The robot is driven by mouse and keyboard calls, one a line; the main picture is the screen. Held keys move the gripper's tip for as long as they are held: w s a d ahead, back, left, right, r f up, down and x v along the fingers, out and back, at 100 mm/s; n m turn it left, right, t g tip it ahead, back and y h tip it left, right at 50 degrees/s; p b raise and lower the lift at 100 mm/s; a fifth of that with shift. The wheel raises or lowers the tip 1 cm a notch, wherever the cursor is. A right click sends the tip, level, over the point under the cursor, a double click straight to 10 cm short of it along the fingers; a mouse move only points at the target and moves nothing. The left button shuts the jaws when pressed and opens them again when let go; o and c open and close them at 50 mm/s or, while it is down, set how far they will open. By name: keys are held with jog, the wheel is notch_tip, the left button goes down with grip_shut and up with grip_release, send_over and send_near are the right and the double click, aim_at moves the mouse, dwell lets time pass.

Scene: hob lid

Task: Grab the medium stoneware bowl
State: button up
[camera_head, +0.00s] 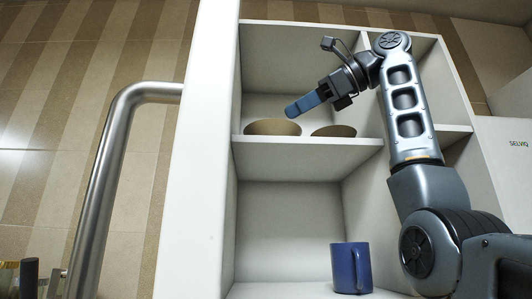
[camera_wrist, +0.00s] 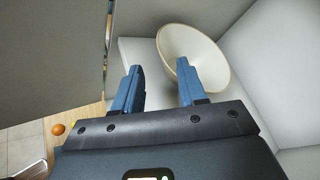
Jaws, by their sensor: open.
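Two bowls sit on the upper shelf in the head view: a tan one (camera_head: 272,127) on the left and a darker brown one (camera_head: 334,131) on the right. I cannot tell by size which is the medium one. My gripper (camera_head: 292,108) is just above the left bowl, fingers pointing down-left. In the wrist view one cream-coloured bowl (camera_wrist: 203,48) shows its inside beyond the fingers. My gripper (camera_wrist: 160,68) is open and empty there. The right finger overlaps the bowl's inside; the left finger appears outside its rim. Contact cannot be told.
A white shelf unit (camera_head: 308,141) has side walls and a divider close to my arm. A blue mug (camera_head: 350,268) stands in the lower compartment. A thick metal handle (camera_head: 107,180) is at the left. A small orange ball-like thing (camera_wrist: 58,129) shows in the wrist view.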

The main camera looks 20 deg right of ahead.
aim_at(258, 130)
jog(key=shift+w+a, duration=0.25)
jog(key=shift+w, duration=0.25)
jog(key=p+x, duration=0.2)
jog(key=x, duration=0.4)
jog(key=shift+r+p, duration=0.15)
jog(key=shift+p, duration=0.25)
jog(key=shift+w+a+f, duration=0.25)
jog(key=shift+w+a, duration=0.1)
jog(key=shift+a, duration=0.05)
jog(key=shift+c, duration=0.4)
grip_shut()
